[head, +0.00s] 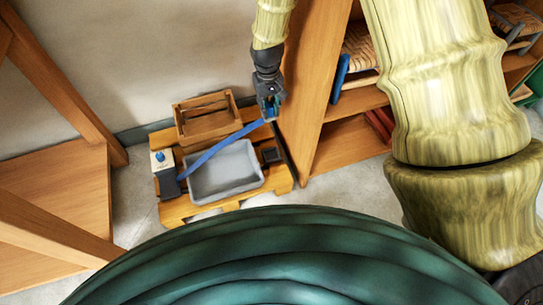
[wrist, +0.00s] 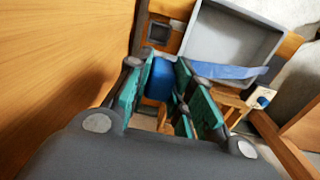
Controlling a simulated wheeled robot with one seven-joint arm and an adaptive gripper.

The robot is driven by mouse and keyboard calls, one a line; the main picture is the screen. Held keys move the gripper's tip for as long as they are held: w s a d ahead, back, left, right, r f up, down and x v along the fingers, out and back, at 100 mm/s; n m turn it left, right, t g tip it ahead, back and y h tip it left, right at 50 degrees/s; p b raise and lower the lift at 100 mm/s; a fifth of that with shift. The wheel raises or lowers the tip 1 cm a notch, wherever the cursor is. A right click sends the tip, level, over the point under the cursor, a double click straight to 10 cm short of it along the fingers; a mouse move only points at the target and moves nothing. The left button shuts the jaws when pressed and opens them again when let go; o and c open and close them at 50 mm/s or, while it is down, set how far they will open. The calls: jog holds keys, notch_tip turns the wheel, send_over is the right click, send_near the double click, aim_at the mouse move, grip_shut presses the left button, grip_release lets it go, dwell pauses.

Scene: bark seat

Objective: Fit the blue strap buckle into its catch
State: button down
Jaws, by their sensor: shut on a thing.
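My gripper (head: 270,108) is shut on the blue buckle (wrist: 160,78) at the free end of the blue strap. In the wrist view the buckle sits between the teal fingers, partly hidden by them. The strap (head: 222,147) runs from the buckle down left over the grey tray to a dark anchor (head: 167,184). The catch appears to be the small dark square box (head: 271,155) at the right of the wooden pallet; it also shows in the wrist view (wrist: 158,32). The buckle is above and apart from it.
The grey tray (head: 255,180) and a wooden crate (head: 178,122) stand on the pallet (head: 175,214). A white box with a blue knob (head: 161,160) is at its left. A tall wooden shelf (head: 300,95) stands close right of my gripper.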

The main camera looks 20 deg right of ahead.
jog(key=shift+w+d+f+b, duration=0.15)
jog(key=shift+f+b, duration=0.55)
jog(key=shift+f, duration=3.6)
jog(key=shift+d+f+b, duration=0.1)
jog(key=shift+f+b, duration=0.65)
jog(key=shift+f, duration=3.5)
jog(key=shift+w+d+f+b, duration=0.15)
jog(key=shift+f+b, duration=0.55)
jog(key=shift+f, duration=3.6)
jog(key=shift+s+f, duration=0.15)
jog(key=shift+f, duration=0.2)
jog(key=c, duration=1.3)
grip_release()
jog(key=shift+o, duration=0.2)
notch_tip(320, 180, up, 13)
jog(key=p, duration=0.5)
jog(key=shift+f, duration=0.15)
